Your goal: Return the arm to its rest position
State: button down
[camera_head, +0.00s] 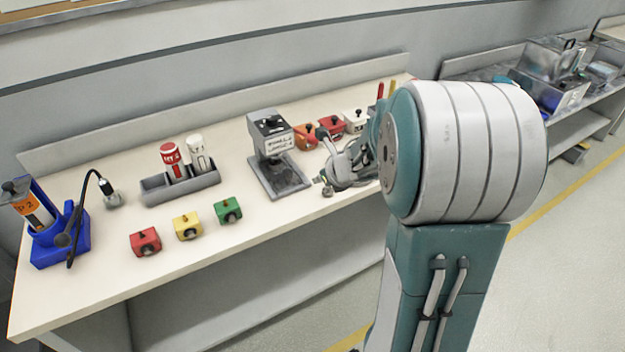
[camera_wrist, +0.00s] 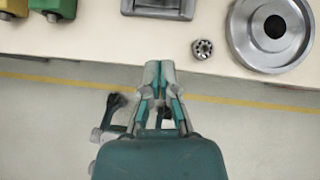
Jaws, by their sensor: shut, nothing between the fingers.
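My gripper (camera_wrist: 160,72) shows in the wrist view with its two fingers together and nothing between them. Its tips point toward the bench's front edge, and floor shows around its body. In the head view, my grey and teal arm fills the right centre. Its wrist end is in front of the bench near the metal parts, and the fingertips are hard to make out there.
The bench (camera_head: 90,285) holds a grey press (camera_head: 278,170), red (camera_head: 145,242), yellow (camera_head: 187,226) and green (camera_head: 228,210) blocks, and a blue holder (camera_head: 62,240). A metal disc (camera_wrist: 268,32) and nut (camera_wrist: 203,48) lie near its edge. Floor in front is clear.

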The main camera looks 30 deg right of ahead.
jog(key=s+a+r+m+t+h, duration=0.1)
jog(key=s+r+m+h, duration=0.25)
jog(key=r+m, duration=0.55)
jog(key=s+a+r+m+h, duration=0.25)
jog(key=s+r+m, duration=0.2)
jog(key=m, duration=0.75)
jog(key=s+a+m+g+y, duration=0.2)
jog(key=s+a+m, duration=0.4)
jog(key=s+m, duration=0.2)
jog(key=s+a+f+m+g+y, duration=0.1)
jog(key=s+a+m+y, duration=0.1)
jog(key=s+a+m, duration=0.4)
jog(key=s+m, duration=0.2)
jog(key=m, duration=0.1)
jog(key=shift+g, duration=0.4)
